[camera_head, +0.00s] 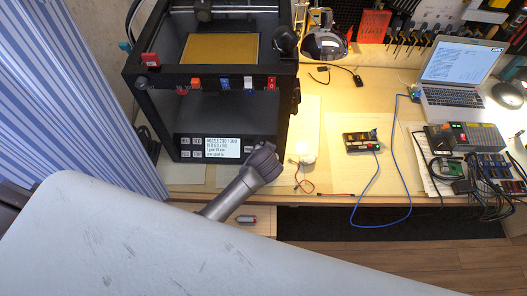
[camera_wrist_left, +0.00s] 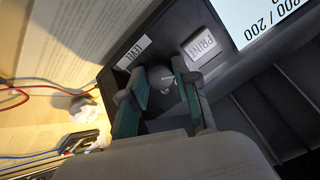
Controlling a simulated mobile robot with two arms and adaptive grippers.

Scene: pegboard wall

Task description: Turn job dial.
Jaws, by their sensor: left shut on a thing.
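The black 3D printer (camera_head: 212,100) stands at the left of the bench, with a lit display (camera_head: 222,147) on its lower front panel. My left gripper (camera_head: 263,158) is at the right end of that panel, and the dial is hidden behind it in the head view. In the left wrist view, the round dark job dial (camera_wrist_left: 161,78) sits between the two green-padded fingers of my left gripper (camera_wrist_left: 165,97). The fingers are shut on the dial, one on each side. A PRINT key (camera_wrist_left: 200,45) is just beside it. My right gripper is not in view.
Right of the printer are a white lump (camera_head: 306,157), thin red wires, a small module (camera_head: 362,142) and a blue cable (camera_head: 401,170). A laptop (camera_head: 458,78) and electronics stand farther right. A striped curtain (camera_head: 70,100) hangs at the left.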

